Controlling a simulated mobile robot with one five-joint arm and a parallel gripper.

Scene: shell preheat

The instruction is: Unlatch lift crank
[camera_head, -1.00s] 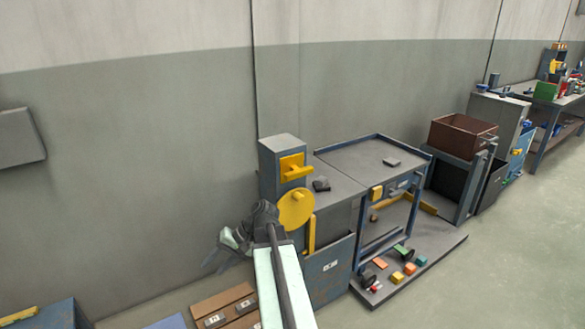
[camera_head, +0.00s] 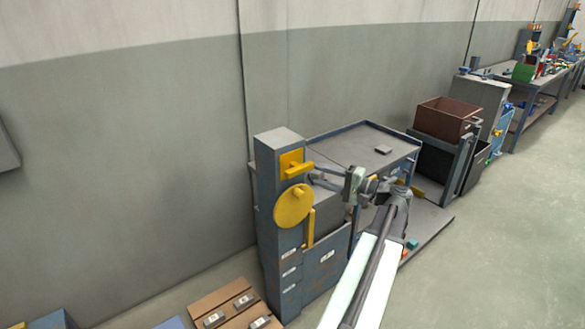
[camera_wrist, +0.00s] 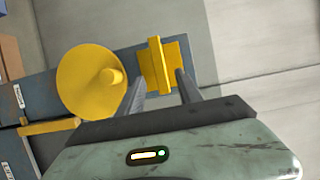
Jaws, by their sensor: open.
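A blue-grey column (camera_head: 280,250) stands against the wall. Near its top is a yellow plate with a protruding yellow bar handle (camera_head: 296,168), also in the wrist view (camera_wrist: 155,65). Below it is a yellow round disc with a small knob (camera_head: 292,207), which looks like the crank; in the wrist view the disc (camera_wrist: 85,82) is left of the handle. My gripper (camera_head: 316,174) is open and reaches in from the right toward the bar handle. In the wrist view my gripper's fingers (camera_wrist: 160,78) stand on either side of the handle, apart from it as far as I can tell.
A yellow upright bar (camera_head: 311,228) is beside the disc, by a blue panel (camera_head: 327,262). A grey bench (camera_head: 350,145) stands right of the column. Wooden boards (camera_head: 225,310) lie low at the front left. A brown bin (camera_head: 447,118) is farther right. Open floor lies at right.

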